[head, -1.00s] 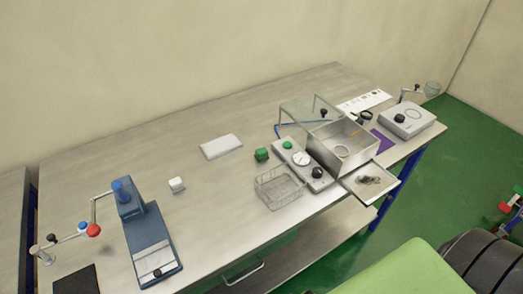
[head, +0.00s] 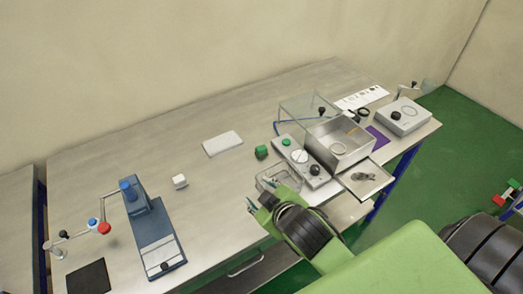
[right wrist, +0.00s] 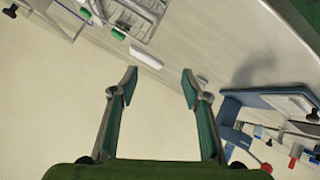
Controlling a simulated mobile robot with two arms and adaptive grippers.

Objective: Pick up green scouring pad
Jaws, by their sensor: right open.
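A small green block, which I take for the green scouring pad (head: 261,152), lies on the steel table (head: 110,165) left of the control box. It seems to show in the right wrist view as a green piece (right wrist: 119,34) beyond the fingers. My right gripper (head: 259,193) is in front of it in the head view, near the wire basket (head: 270,180), which it partly hides. In the right wrist view the right gripper (right wrist: 160,72) has its two fingers apart with nothing between them. My left gripper is not in view.
A flat white pad (head: 222,144) and a white block (head: 180,181) lie to the left. A control box with green button (head: 287,143) and a steel box with clear lid (head: 345,145) stand to the right. A blue press (head: 150,225) stands at left. The table's back middle is clear.

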